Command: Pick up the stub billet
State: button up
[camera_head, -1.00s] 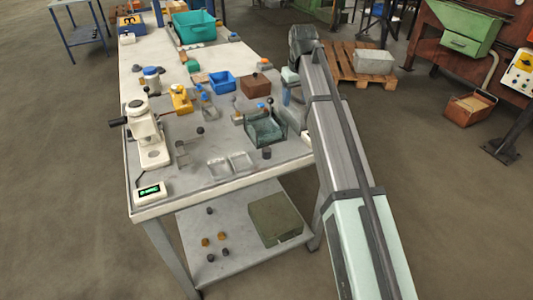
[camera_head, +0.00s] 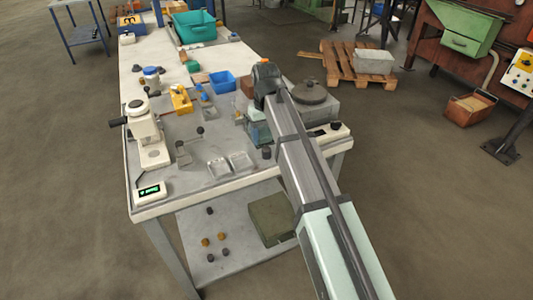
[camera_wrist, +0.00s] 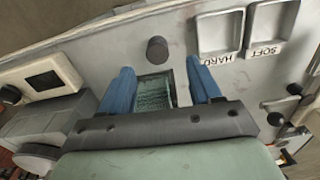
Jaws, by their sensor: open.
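A short dark cylinder, which looks like the stub billet (camera_head: 266,153), stands on the bench top right of the two shallow trays. In the wrist view the stub billet (camera_wrist: 157,50) shows as a dark round end just beyond my fingertips, roughly midway between them. My gripper (camera_wrist: 158,66) is open, its two blue fingers apart with nothing held. A green-walled box (camera_wrist: 154,92) shows between the fingers, partly covered by my gripper. In the head view my arm hides the gripper and part of that box (camera_head: 257,133).
Shallow trays marked HARD (camera_wrist: 220,34) and SOFT (camera_wrist: 271,24) lie beside the billet. A grey unit with a round lid (camera_head: 311,93) stands right of my arm. A white press-like device (camera_head: 148,138) stands at left. Several small cylinders lie on the lower shelf (camera_head: 235,240).

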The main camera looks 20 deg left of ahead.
aim_at(266, 149)
jog(key=shift+d+f, duration=0.15)
jog(key=shift+f, duration=1.45)
jog(key=shift+d+f, duration=0.1)
jog(key=shift+f, duration=1.5)
grip_shut()
